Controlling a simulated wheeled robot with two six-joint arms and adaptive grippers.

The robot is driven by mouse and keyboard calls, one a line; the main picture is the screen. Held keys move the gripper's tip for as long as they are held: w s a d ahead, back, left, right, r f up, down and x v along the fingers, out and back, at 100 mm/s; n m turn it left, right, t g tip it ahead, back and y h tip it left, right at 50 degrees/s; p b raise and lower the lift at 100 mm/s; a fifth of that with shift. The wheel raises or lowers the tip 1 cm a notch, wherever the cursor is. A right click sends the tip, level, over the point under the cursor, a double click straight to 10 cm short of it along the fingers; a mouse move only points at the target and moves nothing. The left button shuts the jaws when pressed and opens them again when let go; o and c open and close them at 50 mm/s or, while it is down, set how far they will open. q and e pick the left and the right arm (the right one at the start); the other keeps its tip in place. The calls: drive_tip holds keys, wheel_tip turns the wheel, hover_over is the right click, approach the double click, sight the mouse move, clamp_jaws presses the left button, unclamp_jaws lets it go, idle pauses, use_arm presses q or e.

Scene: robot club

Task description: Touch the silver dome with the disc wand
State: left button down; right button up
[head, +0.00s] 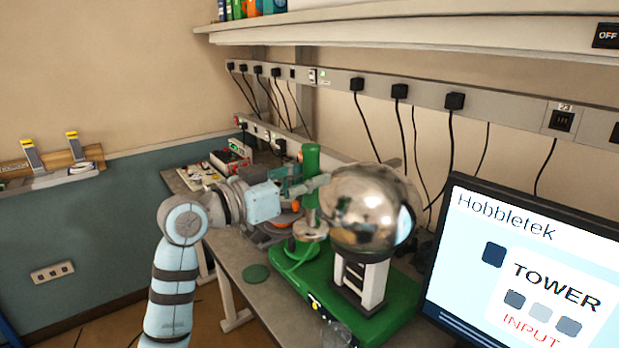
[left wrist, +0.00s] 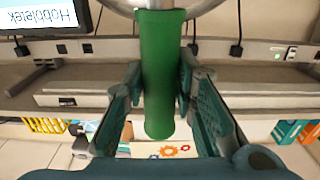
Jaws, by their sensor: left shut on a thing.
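The silver dome (head: 362,205) is a shiny ball on a white and black column (head: 372,280), standing on a green base (head: 398,302). My left gripper (head: 308,187) is shut on the green handle (head: 311,160) of the disc wand, left of the dome. The handle is upright, with its grey disc (head: 309,231) below the gripper, close to the dome's left side. I cannot tell whether they touch. In the left wrist view the handle (left wrist: 158,75) is between the fingers, and part of the grey disc (left wrist: 165,12) shows at the top edge. My right gripper is out of view.
A monitor (head: 530,265) stands right of the base. A round green pad (head: 256,272) lies on the bench (head: 232,250) in front. Red equipment (head: 232,155) and a circuit board (head: 198,175) are at the back left. Black plugs and cables hang along the wall.

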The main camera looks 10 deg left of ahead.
use_arm(q)
drive_tip(key=v, duration=0.6)
drive_tip(key=shift+s+a+b, duration=0.25)
drive_tip(key=shift+s+b, duration=0.05)
drive_tip(key=shift+b, duration=0.05)
drive_tip(key=shift+r, duration=0.1)
wheel_tip(320, 180, up, 6)
drive_tip(key=a+n+t+y, duration=0.1)
drive_tip(key=a+y, duration=0.1)
drive_tip(key=s+f, duration=0.5)
drive_tip(key=f, duration=0.4)
drive_tip(key=s+f+b, duration=0.1)
drive_tip(key=s+f, duration=0.4)
drive_tip(key=f, duration=0.5)
drive_tip(key=s+d+f+n+t+b, duration=0.1)
drive_tip(key=s+f, duration=0.5)
drive_tip(key=f, duration=0.4)
drive_tip(key=shift+f+y, duration=0.25)
drive_tip(key=shift+y, duration=0.15)
